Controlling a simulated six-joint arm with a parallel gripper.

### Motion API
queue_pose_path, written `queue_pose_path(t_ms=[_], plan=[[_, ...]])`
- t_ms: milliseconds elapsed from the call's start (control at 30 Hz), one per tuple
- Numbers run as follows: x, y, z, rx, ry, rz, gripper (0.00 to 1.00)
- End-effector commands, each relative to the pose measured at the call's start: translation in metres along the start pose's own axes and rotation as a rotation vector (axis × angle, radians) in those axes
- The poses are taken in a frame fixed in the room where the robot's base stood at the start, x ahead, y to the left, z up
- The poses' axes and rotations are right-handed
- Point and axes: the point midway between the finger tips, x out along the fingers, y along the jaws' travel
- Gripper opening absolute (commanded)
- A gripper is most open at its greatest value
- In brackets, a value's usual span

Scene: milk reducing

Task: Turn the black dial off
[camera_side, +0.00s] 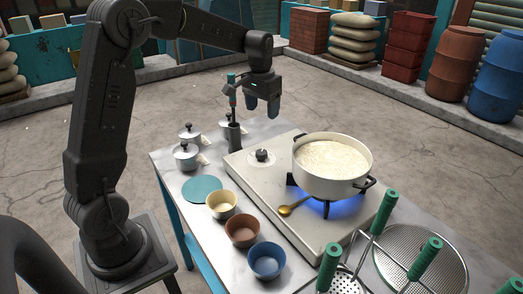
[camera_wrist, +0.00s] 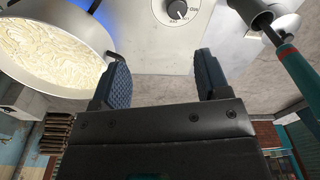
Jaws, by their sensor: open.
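The black dial (camera_side: 261,155) sits on a white round plate on the cream stove top (camera_side: 243,178), left of the pot. It also shows at the top of the wrist view (camera_wrist: 177,10), with small markings around it. My gripper (camera_side: 262,104) is above the table behind the dial, apart from it and higher up. Its two blue fingers are spread with nothing between them in the wrist view (camera_wrist: 163,80). A white pot (camera_side: 328,182) of pale, frothy milk stands on the burner, and a blue flame (camera_side: 336,207) burns under it.
A dark cylinder (camera_side: 233,135) with a teal-handled tool stands close to my gripper. Several lidded metal pots (camera_side: 186,157) stand left of the stove. Yellow, brown and blue bowls (camera_side: 267,261) line its front. Green-handled strainers (camera_side: 420,258) lie at the right.

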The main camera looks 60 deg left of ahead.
Motion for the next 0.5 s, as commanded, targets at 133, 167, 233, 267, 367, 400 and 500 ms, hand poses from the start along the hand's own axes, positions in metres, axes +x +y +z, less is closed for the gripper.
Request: queue_pose_path(t_ms=[133, 167, 233, 267, 367, 400, 500], plan=[[0.031, -0.023, -0.023, -0.032, -0.052, 0.004, 0.69], [0.035, -0.025, -0.026, -0.035, -0.057, 0.004, 0.69], [0.04, -0.03, -0.029, -0.041, -0.065, 0.005, 0.69], [0.042, -0.031, -0.03, -0.042, -0.067, 0.005, 0.69], [0.049, -0.032, -0.03, -0.043, -0.07, 0.005, 0.69], [0.053, -0.032, -0.03, -0.043, -0.071, 0.006, 0.69], [0.068, -0.031, -0.028, -0.042, -0.073, 0.006, 0.69]])
